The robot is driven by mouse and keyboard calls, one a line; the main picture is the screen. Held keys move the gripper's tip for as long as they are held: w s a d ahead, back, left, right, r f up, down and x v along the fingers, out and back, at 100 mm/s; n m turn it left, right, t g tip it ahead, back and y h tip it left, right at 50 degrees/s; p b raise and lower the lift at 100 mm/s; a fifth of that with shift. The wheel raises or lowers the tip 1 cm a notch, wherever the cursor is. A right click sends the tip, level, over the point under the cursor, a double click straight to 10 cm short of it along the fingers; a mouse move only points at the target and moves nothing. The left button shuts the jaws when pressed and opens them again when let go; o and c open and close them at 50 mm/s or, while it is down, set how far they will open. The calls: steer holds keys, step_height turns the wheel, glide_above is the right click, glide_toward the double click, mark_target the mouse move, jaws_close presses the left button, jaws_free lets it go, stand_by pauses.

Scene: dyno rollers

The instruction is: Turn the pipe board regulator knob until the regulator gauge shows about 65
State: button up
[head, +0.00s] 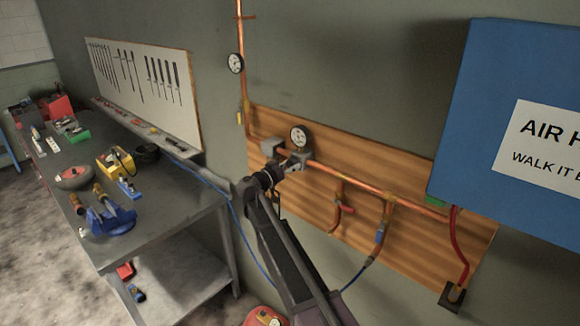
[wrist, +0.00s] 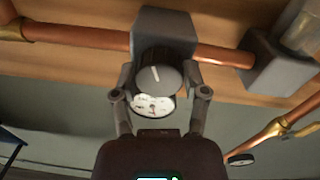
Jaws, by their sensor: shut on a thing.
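The regulator knob (wrist: 158,82) is dark and round with a white pointer line, mounted on a grey regulator body (wrist: 164,28) on the copper pipe. My gripper (wrist: 160,76) is shut on the knob, one finger on each side. In the head view my gripper (head: 290,166) reaches the regulator from below left and hides the knob. The regulator gauge (head: 300,136) has a white face and stands above the regulator body. Its face (wrist: 153,106) shows partly behind the knob in the wrist view. Its needle is too small to read.
The wooden pipe board (head: 400,162) carries copper pipes (head: 365,182) and red and blue valve handles. A second gauge (head: 236,63) is on the upright pipe. A blue air sign box (head: 500,90) juts out at the right. A workbench (head: 160,200) with tools stands at the left.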

steer(key=shift+n, duration=1.2)
steer(key=shift+w, duration=0.1)
steer(key=o, duration=1.2)
steer(key=shift+c, duration=0.2)
steer(key=v, duration=1.2)
steer(key=shift+d, duration=0.15)
